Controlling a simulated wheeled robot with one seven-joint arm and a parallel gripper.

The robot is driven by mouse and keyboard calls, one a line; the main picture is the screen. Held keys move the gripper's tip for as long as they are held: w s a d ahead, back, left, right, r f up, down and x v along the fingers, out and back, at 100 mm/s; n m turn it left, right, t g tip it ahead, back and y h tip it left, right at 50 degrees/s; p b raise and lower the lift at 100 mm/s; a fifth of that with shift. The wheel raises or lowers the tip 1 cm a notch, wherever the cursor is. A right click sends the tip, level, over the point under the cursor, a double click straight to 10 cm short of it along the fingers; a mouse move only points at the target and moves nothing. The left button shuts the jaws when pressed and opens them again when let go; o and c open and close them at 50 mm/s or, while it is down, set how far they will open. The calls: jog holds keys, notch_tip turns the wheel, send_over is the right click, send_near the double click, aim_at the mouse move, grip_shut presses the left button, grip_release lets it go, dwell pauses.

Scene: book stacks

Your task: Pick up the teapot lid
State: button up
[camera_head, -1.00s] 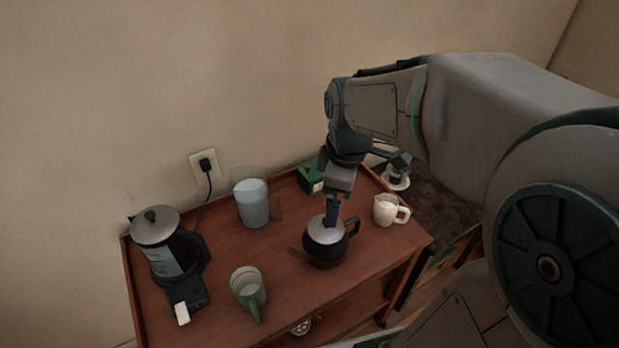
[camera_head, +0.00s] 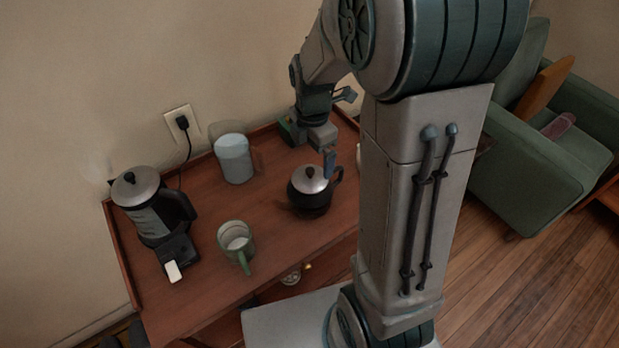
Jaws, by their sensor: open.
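The teapot (camera_head: 310,198) is small and black and stands on the reddish-brown wooden cart. Its lid (camera_head: 309,180) is silver-grey with a dark knob and sits on the teapot. My gripper (camera_head: 329,168) points down just right of the lid, above the teapot's handle side. It is open, with nothing seen in it. I cannot tell whether a fingertip touches the lid's edge.
On the cart top (camera_head: 205,235) stand a kettle (camera_head: 150,205), a pale blue canister (camera_head: 235,158) and a green mug (camera_head: 236,243). A green box (camera_head: 291,130) is behind my gripper. My arm hides the cart's right end. A green armchair (camera_head: 530,165) stands at right.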

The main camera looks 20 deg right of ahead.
aim_at(310, 170)
jog(key=shift+s+a+f, duration=0.1)
jog(key=shift+a+f, duration=0.05)
jog(key=shift+f, duration=1.45)
jog(key=shift+s+a+f, duration=0.1)
jog(key=shift+a+f, duration=0.05)
jog(key=shift+f, duration=1.45)
grip_shut()
